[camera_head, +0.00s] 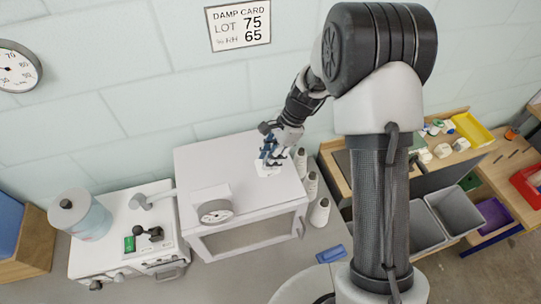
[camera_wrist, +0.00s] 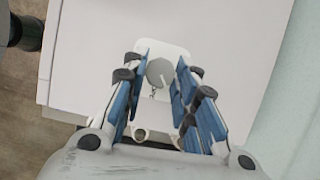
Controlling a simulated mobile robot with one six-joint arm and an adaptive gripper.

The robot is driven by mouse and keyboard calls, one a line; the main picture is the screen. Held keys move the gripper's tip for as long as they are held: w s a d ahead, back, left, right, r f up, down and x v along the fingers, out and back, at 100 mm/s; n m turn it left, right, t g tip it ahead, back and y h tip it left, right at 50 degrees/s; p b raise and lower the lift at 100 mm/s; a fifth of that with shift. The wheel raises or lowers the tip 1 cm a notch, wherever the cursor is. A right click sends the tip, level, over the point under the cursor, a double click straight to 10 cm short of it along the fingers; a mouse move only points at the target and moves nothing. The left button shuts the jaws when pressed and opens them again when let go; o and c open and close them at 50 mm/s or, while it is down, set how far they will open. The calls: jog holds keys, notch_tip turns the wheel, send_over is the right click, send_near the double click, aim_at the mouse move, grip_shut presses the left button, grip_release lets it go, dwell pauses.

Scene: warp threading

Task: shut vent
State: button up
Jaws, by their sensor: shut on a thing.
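The vent is a small white plate (camera_head: 266,171) on top of the white cabinet (camera_head: 205,158). In the wrist view the plate (camera_wrist: 172,49) carries a round grey knob or cap (camera_wrist: 160,72). My gripper (camera_head: 271,155) points down at it over the cabinet's rear right part. In the wrist view the blue finger pads of my gripper (camera_wrist: 162,78) stand on both sides of the grey cap and are shut on it. The exact contact, and whether the vent is open beneath, are hidden.
A dial gauge (camera_head: 215,211) stands at the cabinet's front top. White cones (camera_head: 319,212) line its right side. A white machine with a canister (camera_head: 80,213) stands to the left. A blue block (camera_head: 331,253) lies at front right. The wall is close behind.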

jog(key=n, duration=0.2)
jog(key=n+g, duration=0.1)
jog(key=n+h, duration=0.1)
jog(key=n, duration=0.1)
jog(key=shift+w+a+n+g, duration=0.15)
jog(key=shift+w+n+g, duration=0.15)
jog(key=shift+g, duration=0.1)
jog(key=n, duration=0.2)
jog(key=n+g+h, duration=0.1)
jog(key=n, duration=0.1)
jog(key=shift+a+n+h, duration=0.1)
jog(key=shift+n+h, duration=0.2)
jog(key=shift+n, duration=0.4)
jog(key=o, duration=1)
jog(key=shift+o, duration=0.2)
jog(key=v, duration=1.2)
